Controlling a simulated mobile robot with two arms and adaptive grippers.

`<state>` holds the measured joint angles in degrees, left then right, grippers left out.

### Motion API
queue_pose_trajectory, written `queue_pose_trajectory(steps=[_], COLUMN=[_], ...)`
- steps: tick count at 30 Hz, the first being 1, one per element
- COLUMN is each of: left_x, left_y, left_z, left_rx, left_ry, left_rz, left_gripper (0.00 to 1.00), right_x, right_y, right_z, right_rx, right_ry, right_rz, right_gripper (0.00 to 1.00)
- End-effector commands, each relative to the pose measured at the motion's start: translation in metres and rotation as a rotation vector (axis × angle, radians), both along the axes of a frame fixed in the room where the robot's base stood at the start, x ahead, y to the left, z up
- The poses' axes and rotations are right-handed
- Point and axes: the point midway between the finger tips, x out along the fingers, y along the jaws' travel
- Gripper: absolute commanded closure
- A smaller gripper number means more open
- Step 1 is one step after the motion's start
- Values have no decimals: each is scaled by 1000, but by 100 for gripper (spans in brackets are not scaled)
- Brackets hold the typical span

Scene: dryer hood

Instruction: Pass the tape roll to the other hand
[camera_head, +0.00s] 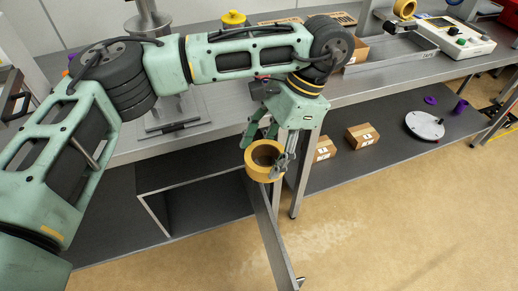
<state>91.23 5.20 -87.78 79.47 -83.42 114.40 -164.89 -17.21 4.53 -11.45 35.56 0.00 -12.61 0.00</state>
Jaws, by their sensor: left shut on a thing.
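The tape roll (249,166) is a tan-yellow ring with an open dark centre. My left gripper (265,150) is shut on the tape roll and holds it in the air in front of the workbench (357,92). The fingers point down, and one of them lies at the roll's right side. My left arm crosses the picture from the left and hides part of the bench. My right gripper is not in view.
Below is an open dark cabinet (195,203) with a panel standing out to the front. Cardboard boxes (362,136) and a round white disc (424,125) lie on the lower shelf. A grey tray (391,50) and a white device (447,36) stand on the bench. The floor at right is clear.

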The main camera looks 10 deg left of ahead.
Motion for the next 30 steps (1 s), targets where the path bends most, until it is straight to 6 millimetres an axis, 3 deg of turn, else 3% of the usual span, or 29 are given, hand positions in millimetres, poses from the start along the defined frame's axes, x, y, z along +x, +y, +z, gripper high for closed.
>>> queue_pose_trajectory(steps=[5, 15, 21, 26, 30], left_x=[-5, -39, -53, -56, -47], left_y=[9, 55, 73, 76, 63], left_z=[12, 68, 91, 98, 99], left_rx=[-2, -3, -2, -1, 0], left_ry=[-3, -4, -3, -3, 0], left_rz=[71, 464, 629, 687, 742], left_gripper=[68, 68, 68, 68, 68], right_x=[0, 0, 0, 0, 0], right_y=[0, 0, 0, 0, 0], right_z=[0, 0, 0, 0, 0], right_rx=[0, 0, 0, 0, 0], right_ry=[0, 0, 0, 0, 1], right_rz=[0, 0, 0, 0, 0], right_gripper=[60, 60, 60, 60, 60])
